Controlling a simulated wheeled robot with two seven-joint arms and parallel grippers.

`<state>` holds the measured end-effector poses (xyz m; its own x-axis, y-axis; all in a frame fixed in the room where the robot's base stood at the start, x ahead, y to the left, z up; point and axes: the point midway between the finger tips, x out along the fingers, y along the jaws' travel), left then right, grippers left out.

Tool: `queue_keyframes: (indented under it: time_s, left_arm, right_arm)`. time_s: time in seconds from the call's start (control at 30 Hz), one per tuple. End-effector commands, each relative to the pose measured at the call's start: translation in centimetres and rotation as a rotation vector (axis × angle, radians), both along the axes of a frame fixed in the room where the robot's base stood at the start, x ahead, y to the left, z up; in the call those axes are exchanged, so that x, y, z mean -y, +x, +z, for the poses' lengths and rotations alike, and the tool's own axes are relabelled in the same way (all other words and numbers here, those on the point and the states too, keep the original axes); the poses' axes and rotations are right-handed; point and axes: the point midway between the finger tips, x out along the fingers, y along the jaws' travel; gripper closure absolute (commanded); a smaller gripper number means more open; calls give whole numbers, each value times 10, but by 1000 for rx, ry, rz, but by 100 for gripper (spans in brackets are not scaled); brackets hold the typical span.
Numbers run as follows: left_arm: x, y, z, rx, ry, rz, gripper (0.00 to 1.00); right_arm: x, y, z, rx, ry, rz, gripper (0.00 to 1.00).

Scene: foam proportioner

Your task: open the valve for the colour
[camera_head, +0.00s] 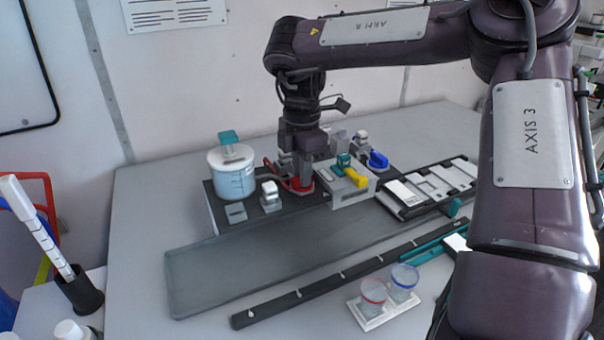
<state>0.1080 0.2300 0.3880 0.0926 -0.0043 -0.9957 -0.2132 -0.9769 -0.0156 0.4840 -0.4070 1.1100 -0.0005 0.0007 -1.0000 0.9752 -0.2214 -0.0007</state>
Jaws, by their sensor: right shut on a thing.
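My right gripper (300,175) points straight down at the red valve (302,188) on the dark base plate (225,211) of the device. It is shut on the red valve's handle; its jaws hide most of that part. A red curved piece (272,170) shows just left of the jaws. A blue valve (378,159) sits further right, behind a grey box (346,187) with a yellow handle (354,178) and a teal part on top. A clear tank of pale blue liquid (232,177) with a teal-topped lid stands at the left. My left gripper is not in view.
A grey block with a white top (270,194) stands between tank and gripper. A long dark mat (250,268) lies in front. Red-rimmed (373,293) and blue-rimmed (404,279) cups stand near the front. A black rack (431,186) is at right. My right arm covers the right side.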

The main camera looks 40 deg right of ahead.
Motion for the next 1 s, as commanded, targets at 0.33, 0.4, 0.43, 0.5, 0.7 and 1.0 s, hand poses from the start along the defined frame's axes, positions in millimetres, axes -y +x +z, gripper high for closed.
queue_keyframes:
  time_s: [0.33,0.4,0.43,0.5,0.7,1.0]
  left_arm:
    - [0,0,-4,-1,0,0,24]
    - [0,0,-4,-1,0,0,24]
    - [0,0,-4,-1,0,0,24]
    - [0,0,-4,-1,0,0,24]
    - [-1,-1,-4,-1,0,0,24]
    - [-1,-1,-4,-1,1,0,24]
  right_arm:
    - [0,1,1,3,-3,-95,100]
    - [0,1,1,3,-3,-100,100]
    - [1,1,1,3,-3,-101,100]
    - [1,1,1,3,-3,-102,100]
    - [1,1,2,4,-2,-103,100]
    - [0,0,1,2,-1,-101,63]
